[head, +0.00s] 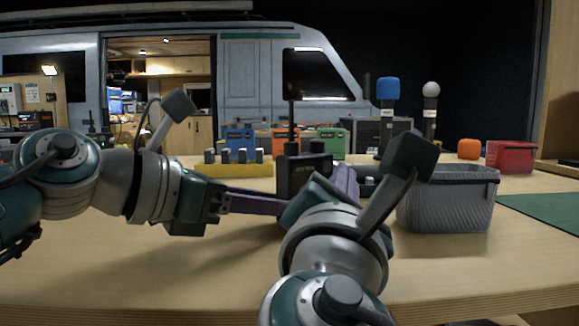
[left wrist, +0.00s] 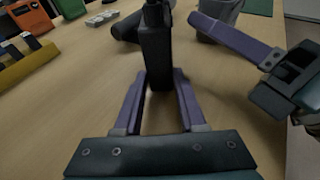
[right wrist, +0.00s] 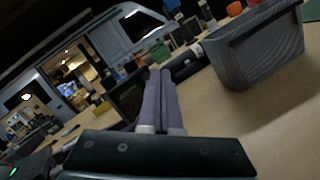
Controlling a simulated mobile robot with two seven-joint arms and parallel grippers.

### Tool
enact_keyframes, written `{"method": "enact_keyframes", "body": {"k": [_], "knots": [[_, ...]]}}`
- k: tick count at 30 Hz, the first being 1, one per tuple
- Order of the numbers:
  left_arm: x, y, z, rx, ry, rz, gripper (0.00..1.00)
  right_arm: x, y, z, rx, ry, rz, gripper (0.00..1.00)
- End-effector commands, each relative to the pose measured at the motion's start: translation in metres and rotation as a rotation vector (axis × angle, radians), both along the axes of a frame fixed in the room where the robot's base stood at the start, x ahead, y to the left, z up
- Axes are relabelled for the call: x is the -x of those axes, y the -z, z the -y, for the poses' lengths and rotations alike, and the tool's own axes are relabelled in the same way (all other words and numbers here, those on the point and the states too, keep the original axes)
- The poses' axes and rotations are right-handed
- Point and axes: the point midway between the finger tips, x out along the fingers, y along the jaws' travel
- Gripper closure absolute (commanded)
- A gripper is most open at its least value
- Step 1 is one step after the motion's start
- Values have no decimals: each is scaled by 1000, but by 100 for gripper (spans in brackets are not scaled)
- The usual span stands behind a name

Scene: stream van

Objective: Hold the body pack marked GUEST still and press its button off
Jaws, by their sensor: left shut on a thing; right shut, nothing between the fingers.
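A black body pack (head: 303,172) with an upright antenna stands on the table; I cannot read any marking on it. My left gripper (head: 270,203) is shut on it from the left. In the left wrist view the pack (left wrist: 157,55) is between the two purple fingers. My right gripper (head: 346,180) is shut and empty, with its fingers just right of the pack; its wrist partly covers them. In the right wrist view the closed fingertips (right wrist: 161,75) are beside the dark pack (right wrist: 128,95). I cannot tell whether they touch it. The button is not visible.
A grey bin (head: 446,205) stands close on the right. A yellow rack (head: 232,171) is behind on the left, with blue, orange and green boxes farther back. Two microphones, a red box (head: 511,157) and a green mat (head: 545,208) are at right. The front table is clear.

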Motion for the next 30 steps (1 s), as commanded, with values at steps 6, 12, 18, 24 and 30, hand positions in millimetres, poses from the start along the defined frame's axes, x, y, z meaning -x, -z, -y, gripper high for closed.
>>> {"method": "enact_keyframes", "body": {"k": [6,12,18,24,30], "knots": [[0,0,0,1,-1,1,100,3,0,2,-1,1,0,100],[0,0,0,1,-1,1,100,20,1,11,-1,0,-1,100],[0,0,0,1,-1,1,100,37,1,20,0,0,-1,100],[0,0,0,1,-1,1,100,44,0,24,0,0,0,100],[0,0,0,1,-1,1,100,44,0,24,0,0,0,100]]}}
